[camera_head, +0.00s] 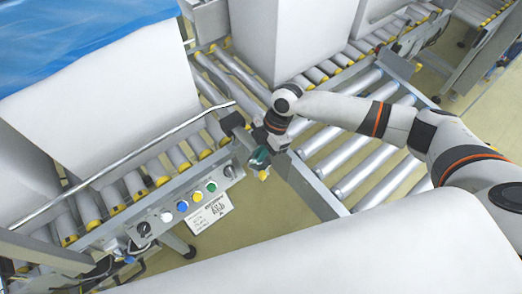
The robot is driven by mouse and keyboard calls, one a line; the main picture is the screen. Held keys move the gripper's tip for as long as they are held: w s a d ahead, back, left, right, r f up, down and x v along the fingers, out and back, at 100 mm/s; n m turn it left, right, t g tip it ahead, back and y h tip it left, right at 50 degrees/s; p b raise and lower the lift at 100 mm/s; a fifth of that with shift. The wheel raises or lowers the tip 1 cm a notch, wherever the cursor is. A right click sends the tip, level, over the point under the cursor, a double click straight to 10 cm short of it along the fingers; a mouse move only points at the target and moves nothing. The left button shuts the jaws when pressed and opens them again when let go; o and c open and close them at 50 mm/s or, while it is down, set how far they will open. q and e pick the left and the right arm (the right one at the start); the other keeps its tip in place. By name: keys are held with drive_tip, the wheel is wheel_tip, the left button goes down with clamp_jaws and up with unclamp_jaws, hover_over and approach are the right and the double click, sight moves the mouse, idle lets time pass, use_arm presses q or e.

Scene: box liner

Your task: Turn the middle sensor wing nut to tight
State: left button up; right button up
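My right arm reaches in from the right, and its gripper (262,160) points down at the corner of the roller conveyor, just past the right end of the control panel. A small teal part (259,157) and a small yellow part (263,175) show at the gripper's tip. I cannot tell whether either is the middle sensor wing nut or whether the gripper touches them. The fingers are too small and overlapped to show if they are open or shut. No wing nut can be made out for certain. My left gripper is not in view.
The control panel (155,222) has a black dial, coloured buttons and a white label (208,214). A large white box with blue liner (95,45) stands on rollers at left, another white box (285,35) behind. Bare rollers (365,160) lie right of the gripper. A white surface fills the lower foreground.

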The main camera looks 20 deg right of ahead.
clamp_jaws()
drive_tip(key=m+p, duration=0.1)
drive_tip(key=p, duration=0.1)
drive_tip(key=m+t+p, duration=0.1)
drive_tip(key=m+p, duration=0.1)
drive_tip(key=p, duration=0.1)
drive_tip(key=shift+s+r, duration=0.15)
drive_tip(key=shift+r, duration=0.15)
drive_tip(key=shift+m, duration=0.5)
drive_tip(key=shift+f+m+t+p, duration=0.25)
drive_tip(key=shift+m+t+p, duration=0.05)
drive_tip(key=shift+p, duration=0.05)
drive_tip(key=shift+o, duration=2.3)
unclamp_jaws()
